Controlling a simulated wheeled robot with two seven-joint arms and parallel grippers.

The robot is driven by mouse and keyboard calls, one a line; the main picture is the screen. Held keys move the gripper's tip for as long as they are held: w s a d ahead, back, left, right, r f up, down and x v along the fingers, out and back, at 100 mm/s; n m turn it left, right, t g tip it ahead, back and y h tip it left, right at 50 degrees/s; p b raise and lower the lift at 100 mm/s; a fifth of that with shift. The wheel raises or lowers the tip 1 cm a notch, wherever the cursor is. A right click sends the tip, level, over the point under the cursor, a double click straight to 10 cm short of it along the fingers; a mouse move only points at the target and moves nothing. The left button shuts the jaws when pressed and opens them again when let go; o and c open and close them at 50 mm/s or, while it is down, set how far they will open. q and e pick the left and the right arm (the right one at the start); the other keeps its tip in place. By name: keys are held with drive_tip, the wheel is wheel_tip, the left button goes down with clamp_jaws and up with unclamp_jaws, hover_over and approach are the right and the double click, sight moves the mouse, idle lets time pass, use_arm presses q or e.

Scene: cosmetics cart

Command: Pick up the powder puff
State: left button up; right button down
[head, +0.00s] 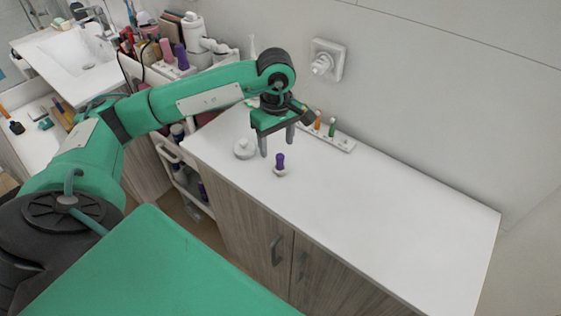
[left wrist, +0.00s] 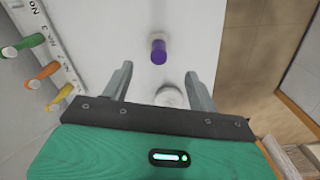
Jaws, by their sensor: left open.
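A small purple-handled piece with a white round base (head: 280,172) stands upright on the white counter (head: 370,200); it looks like the powder puff. In the left wrist view its purple handle (left wrist: 158,54) shows beyond the fingertips, between their lines. A white round lidded piece (head: 244,149) stands to its left in the head view; in the left wrist view it (left wrist: 170,96) shows between the fingers, partly hidden by my gripper. My left gripper (head: 277,150) is open and empty, pointing down above the counter close to the purple handle. My right gripper is out of view.
A white rack (head: 340,142) with orange and green pieces stands by the wall behind my gripper. A wall socket (head: 328,60) is above it. A cart (head: 186,180) with bottles stands left of the counter. The counter's right side is clear.

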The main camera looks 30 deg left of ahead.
sight(280, 155)
use_arm(q)
drive_tip(key=shift+w+f, duration=0.1)
drive_tip(key=shift+f, duration=0.6)
drive_tip(key=shift+d+f+p, duration=0.15)
drive_tip(key=shift+f+p, duration=0.1)
drive_tip(key=shift+p, duration=0.05)
drive_tip(key=f, duration=0.1)
drive_tip(key=f+p, duration=0.1)
drive_tip(key=f, duration=0.1)
drive_tip(key=shift+d+f, duration=0.3)
drive_tip(key=shift+f, duration=0.5)
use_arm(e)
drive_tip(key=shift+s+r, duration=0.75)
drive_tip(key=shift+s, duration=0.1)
use_arm(q)
drive_tip(key=c, duration=1.1)
